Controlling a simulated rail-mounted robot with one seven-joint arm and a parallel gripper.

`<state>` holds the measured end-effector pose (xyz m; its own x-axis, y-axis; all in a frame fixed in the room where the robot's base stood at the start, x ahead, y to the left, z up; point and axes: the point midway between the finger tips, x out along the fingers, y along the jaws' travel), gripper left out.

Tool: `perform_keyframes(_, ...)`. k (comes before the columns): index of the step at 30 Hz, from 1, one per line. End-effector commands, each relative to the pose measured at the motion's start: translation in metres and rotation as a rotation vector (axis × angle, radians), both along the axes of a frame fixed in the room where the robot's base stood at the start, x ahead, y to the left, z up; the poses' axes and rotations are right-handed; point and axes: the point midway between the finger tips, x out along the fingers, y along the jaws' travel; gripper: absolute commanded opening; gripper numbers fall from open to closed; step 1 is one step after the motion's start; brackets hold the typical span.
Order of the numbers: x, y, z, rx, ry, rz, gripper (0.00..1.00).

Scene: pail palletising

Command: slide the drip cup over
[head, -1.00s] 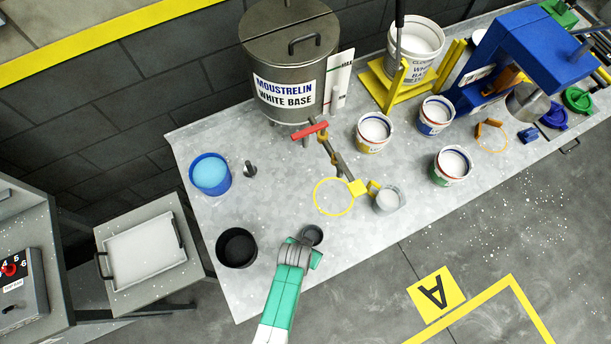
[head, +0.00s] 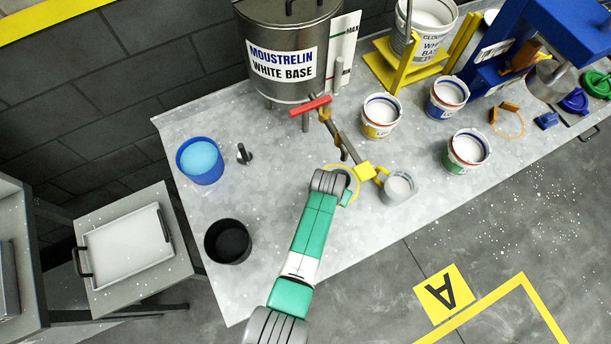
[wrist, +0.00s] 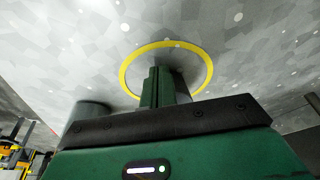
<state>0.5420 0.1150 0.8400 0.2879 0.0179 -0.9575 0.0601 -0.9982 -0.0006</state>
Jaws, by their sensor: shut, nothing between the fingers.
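The drip cup, a small grey cup (head: 398,188) with whitish contents, stands on the metal bench by the yellow-tipped outlet (head: 365,172) of the tank's pipe. It is to the right of the yellow ring (head: 354,180) marked on the bench. My gripper (head: 347,197) is over the ring, left of the cup and apart from it; my wrist hides most of it and part of the ring. In the wrist view my shut, empty fingers (wrist: 163,78) point down inside the ring. A grey-green cylinder (wrist: 88,116), probably the cup, shows at the left there.
The tank (head: 290,50) with its red-handled valve (head: 310,105) stands behind. Several white-filled pails (head: 381,115) stand at the right. A black pot (head: 228,242), a blue pot (head: 200,165) and a small dark knob-like object (head: 243,154) are at the left. Bare bench lies between.

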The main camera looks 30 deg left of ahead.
Motion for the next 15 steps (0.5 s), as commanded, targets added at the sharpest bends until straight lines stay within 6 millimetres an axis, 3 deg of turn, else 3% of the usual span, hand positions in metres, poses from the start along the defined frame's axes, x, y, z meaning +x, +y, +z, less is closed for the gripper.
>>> perform_keyframes(10,-0.002,0.0,0.002,0.0,0.001,0.0,0.0)
perform_keyframes(15,-0.028,0.001,0.009,-0.003,0.006,0.0,0.0)
